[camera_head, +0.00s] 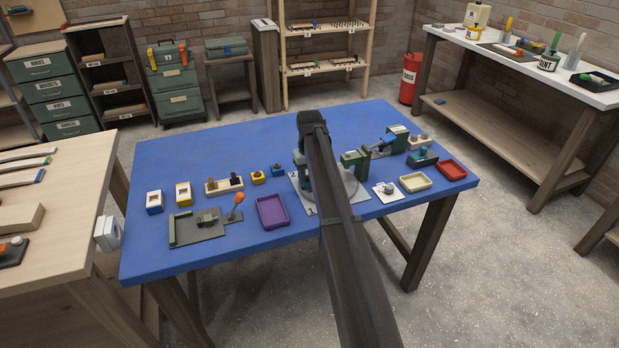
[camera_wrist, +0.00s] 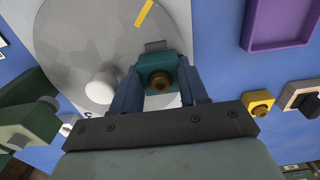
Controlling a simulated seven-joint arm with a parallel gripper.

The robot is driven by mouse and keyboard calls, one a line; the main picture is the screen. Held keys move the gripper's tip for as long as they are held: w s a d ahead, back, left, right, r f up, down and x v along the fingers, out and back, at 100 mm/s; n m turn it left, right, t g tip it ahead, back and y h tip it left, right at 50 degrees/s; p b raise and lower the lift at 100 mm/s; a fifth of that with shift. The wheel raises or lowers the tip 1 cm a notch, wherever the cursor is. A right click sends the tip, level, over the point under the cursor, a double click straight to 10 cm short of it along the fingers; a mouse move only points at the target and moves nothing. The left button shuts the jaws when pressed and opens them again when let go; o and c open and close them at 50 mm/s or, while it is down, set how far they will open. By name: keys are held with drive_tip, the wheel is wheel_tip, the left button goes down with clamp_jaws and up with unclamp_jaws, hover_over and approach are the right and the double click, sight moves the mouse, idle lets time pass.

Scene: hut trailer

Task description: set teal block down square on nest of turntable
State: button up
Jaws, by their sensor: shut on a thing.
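The teal block (camera_wrist: 152,64), with a round brass-coloured fitting on its near face, is in the wrist view. My gripper (camera_wrist: 160,80) is shut on it, with one blue-grey finger on each side. The turntable (camera_wrist: 85,40) is a grey disc with a white knob (camera_wrist: 101,87) and a yellow stripe (camera_wrist: 145,14). The block overlaps the disc's edge in this view; I cannot tell whether it touches. A small grey piece (camera_wrist: 155,45) shows just beyond the block; the nest is not clearly visible. In the head view my arm hides most of the turntable (camera_head: 349,187) and the block.
A purple tray (camera_head: 272,212) lies left of the turntable on the blue table (camera_head: 235,135). A yellow block (camera_wrist: 258,103) is right of my gripper in the wrist view. Green fixtures (camera_head: 355,163) stand close to the turntable. Cream (camera_head: 415,182) and red trays (camera_head: 451,170) lie right.

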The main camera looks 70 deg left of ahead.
drive_tip(key=shift+f, duration=0.25)
idle(0.5)
drive_tip(key=o, duration=1.2)
wheel_tip(320, 180, up, 14)
drive_tip(key=shift+f, duration=0.1)
idle(0.6)
